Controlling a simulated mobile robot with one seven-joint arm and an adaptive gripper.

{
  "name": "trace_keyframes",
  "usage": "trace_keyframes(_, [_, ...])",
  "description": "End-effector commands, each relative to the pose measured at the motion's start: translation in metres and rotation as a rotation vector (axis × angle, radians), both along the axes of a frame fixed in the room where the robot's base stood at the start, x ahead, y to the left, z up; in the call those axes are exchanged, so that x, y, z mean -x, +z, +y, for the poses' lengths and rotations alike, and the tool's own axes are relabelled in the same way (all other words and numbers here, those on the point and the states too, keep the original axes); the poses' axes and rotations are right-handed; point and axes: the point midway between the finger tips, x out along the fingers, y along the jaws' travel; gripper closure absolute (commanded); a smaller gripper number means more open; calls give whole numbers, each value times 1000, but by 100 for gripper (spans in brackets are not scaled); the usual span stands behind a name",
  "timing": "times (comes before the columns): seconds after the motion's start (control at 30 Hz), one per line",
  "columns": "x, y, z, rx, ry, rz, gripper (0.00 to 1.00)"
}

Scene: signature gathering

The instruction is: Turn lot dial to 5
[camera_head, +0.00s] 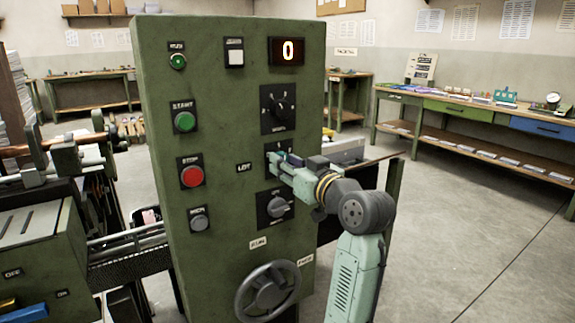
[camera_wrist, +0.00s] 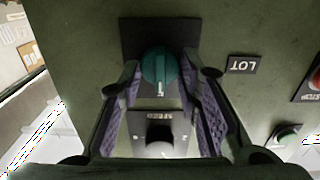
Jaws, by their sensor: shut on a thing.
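The lot dial's dark plate (camera_head: 279,148) is on the green control panel, right of the LOT label (camera_head: 243,168). My gripper (camera_head: 281,160) covers most of this dial in the head view. In the wrist view, the dial's teal round knob (camera_wrist: 160,69) sits between the two fingers of my gripper (camera_wrist: 163,76), which are shut on it. The LOT label (camera_wrist: 242,65) appears beside it, upside down. A pale mark shows on the knob's lower edge there. I cannot read which number it points to.
The green panel (camera_head: 225,140) also carries a display (camera_head: 287,51) reading 0, a black dial (camera_head: 281,105) above, a grey dial (camera_head: 277,206) below, a green button (camera_head: 184,122), a red button (camera_head: 192,176) and a handwheel (camera_head: 268,291). Open floor (camera_head: 450,230) lies to the right.

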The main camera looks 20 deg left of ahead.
Motion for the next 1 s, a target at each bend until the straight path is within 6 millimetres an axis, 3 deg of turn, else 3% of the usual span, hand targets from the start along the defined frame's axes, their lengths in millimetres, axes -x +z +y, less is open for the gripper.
trace_keyframes(0.17, [0,0,0,0,1,0,97])
trace_keyframes(0.2, [0,0,0,0,1,0,68])
trace_keyframes(0.5, [0,0,0,-1,1,1,49])
trace_keyframes(0.83, [1,0,-2,-1,-1,0,49])
trace_keyframes(1.0, [14,1,-20,-2,-3,-3,49])
